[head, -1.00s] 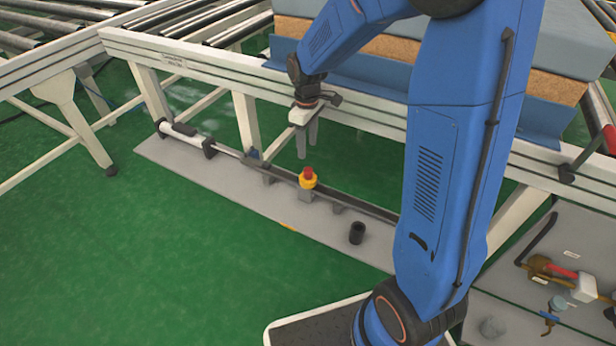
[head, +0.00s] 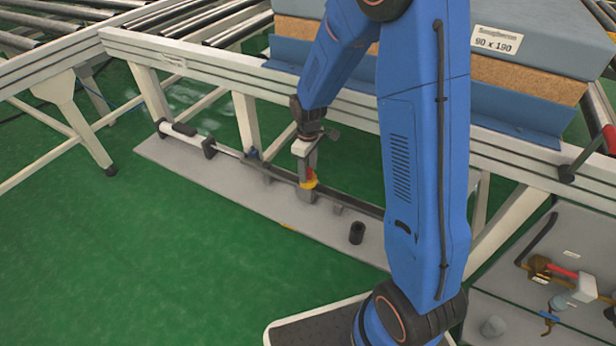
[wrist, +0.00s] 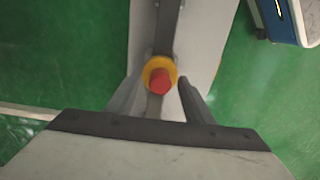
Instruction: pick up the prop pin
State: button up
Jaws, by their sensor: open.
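The prop pin appears to be the red-topped piece with a yellow collar (head: 309,184), standing on the long rail mechanism (head: 262,172) on the grey floor plate. In the wrist view the red top (wrist: 160,81) and yellow collar (wrist: 153,64) show from above, between the fingertips. My gripper (head: 308,172) points down at it, its fingers partly hiding the red top in the head view. In the wrist view my gripper (wrist: 158,90) is open, one finger on each side of the red top. I cannot tell whether either finger touches it.
A short black cylinder (head: 357,232) stands on the plate to the right. The white conveyor frame (head: 215,73) runs close behind my gripper, with mattresses (head: 510,62) above. A tool panel (head: 540,270) lies at the right. The green floor (head: 130,260) in front is clear.

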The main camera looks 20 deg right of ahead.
jog(key=shift+f, duration=0.25)
grip_shut()
notch_tip(320, 180, up, 10)
jog(key=shift+r, duration=0.1)
dwell(0.5)
notch_tip(320, 180, up, 7)
jog(key=shift+r, duration=0.2)
dwell(1.7)
dwell(0.3)
